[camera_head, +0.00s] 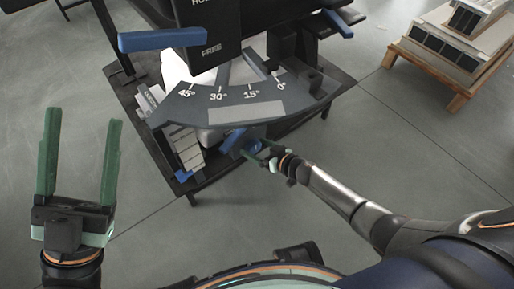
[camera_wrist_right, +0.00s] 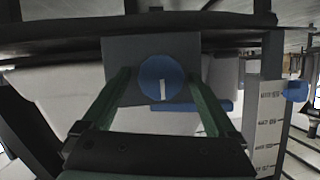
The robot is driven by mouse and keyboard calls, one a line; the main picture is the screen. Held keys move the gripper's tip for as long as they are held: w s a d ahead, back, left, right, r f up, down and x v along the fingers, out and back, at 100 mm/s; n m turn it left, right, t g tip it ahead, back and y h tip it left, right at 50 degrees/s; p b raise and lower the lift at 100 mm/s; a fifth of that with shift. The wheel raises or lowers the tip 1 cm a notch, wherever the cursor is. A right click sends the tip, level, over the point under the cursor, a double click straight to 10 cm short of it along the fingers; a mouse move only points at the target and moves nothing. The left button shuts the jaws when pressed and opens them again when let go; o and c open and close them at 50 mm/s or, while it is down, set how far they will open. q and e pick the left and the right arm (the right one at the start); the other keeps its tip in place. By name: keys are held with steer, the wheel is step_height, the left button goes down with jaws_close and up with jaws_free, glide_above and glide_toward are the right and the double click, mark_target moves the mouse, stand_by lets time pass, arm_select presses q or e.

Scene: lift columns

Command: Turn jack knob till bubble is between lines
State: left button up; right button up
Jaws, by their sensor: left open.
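The jack knob is a round blue knob (camera_wrist_right: 161,79) with a white mark pointing down, on a dark square plate (camera_wrist_right: 190,50) in the right wrist view. In the head view the blue knob (camera_head: 251,148) is small, below the angle scale. My right gripper (camera_head: 266,158) is at the knob. In the right wrist view its green fingers (camera_wrist_right: 161,76) stand on either side of the knob, seemingly with small gaps. My left gripper (camera_head: 80,140) is open and empty at the left, away from the machine. I cannot make out a bubble or its lines.
The grey angle scale (camera_head: 232,100) is marked 45° to 0°. A blue lever (camera_head: 172,40) sticks out left at the top. A ruler-like scale (camera_wrist_right: 268,120) stands right of the knob. A wooden pallet (camera_head: 430,68) with boxes is at upper right. The left floor is clear.

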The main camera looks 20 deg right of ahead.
steer(key=c, duration=1.2)
steer(key=shift+c, duration=0.2)
steer(key=shift+d+m+y, duration=0.1)
steer(key=shift+m+y, duration=0.4)
steer(key=shift+m, duration=0.2)
steer(key=shift+f+m+y, duration=0.15)
steer(key=shift+m+y, duration=0.25)
steer(key=shift+m, duration=0.2)
steer(key=shift+d+f+m+y+b, duration=0.1)
steer(key=shift+m+y+b, duration=0.6)
steer(key=shift+m, duration=0.4)
steer(key=shift+m+y+b, duration=0.35)
steer(key=shift+m+y, duration=0.05)
steer(key=shift+m, duration=0.4)
